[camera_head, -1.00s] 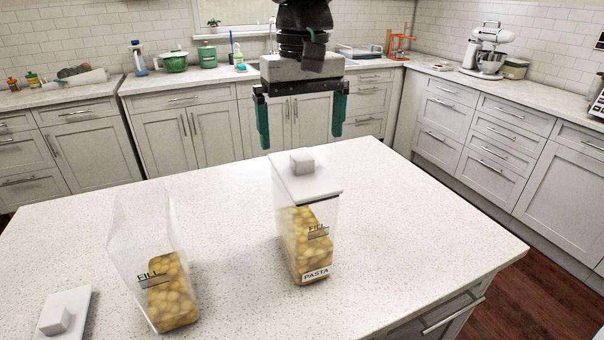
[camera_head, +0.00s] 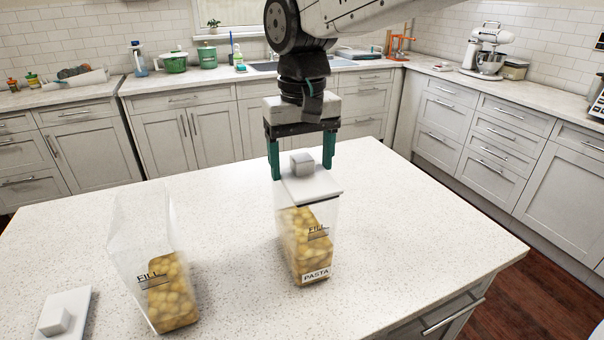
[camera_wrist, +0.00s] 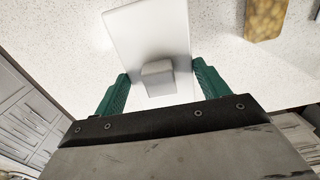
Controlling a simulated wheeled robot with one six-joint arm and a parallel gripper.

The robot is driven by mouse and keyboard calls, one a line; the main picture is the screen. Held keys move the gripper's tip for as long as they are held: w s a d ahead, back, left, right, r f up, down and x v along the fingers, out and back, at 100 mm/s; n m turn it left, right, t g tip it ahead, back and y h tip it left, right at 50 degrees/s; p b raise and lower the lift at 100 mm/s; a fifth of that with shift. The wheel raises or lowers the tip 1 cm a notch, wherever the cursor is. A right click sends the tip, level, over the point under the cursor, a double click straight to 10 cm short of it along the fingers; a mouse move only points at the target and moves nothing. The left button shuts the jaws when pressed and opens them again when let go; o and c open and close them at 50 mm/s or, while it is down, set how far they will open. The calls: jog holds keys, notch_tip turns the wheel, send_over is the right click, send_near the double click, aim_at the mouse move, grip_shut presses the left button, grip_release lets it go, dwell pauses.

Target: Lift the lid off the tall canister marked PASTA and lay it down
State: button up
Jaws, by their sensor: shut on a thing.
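The PASTA canister (camera_head: 308,245) stands upright on the counter, clear-walled, with yellow-brown contents and a white label low on its front. Its white lid (camera_head: 318,189), with a block-shaped knob (camera_head: 302,163), sits on top. My gripper (camera_head: 302,178) is at the far part of the lid, fingers on either side, shut on the lid's side edges; the knob lies between the fingers with gaps. The wrist view shows the lid (camera_wrist: 150,35) and knob (camera_wrist: 158,77) between the green fingers. The fingertips' contact is partly hidden in the head view.
A second clear canister (camera_head: 150,245), open-topped with similar contents, stands to the left. Another white lid with a knob (camera_head: 62,315) lies at the counter's front left. The counter (camera_head: 430,235) is clear to the right of the PASTA canister, up to its edge.

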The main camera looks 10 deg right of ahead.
jog(key=shift+r, duration=0.8)
notch_tip(320, 180, up, 2)
jog(key=shift+r, duration=0.15)
jog(key=s+d+r, duration=0.2)
jog(key=s, duration=0.5)
jog(key=s+d+r, duration=0.2)
jog(key=s, duration=0.6)
jog(key=shift+s+d+r, duration=0.2)
jog(key=shift+r, duration=0.1)
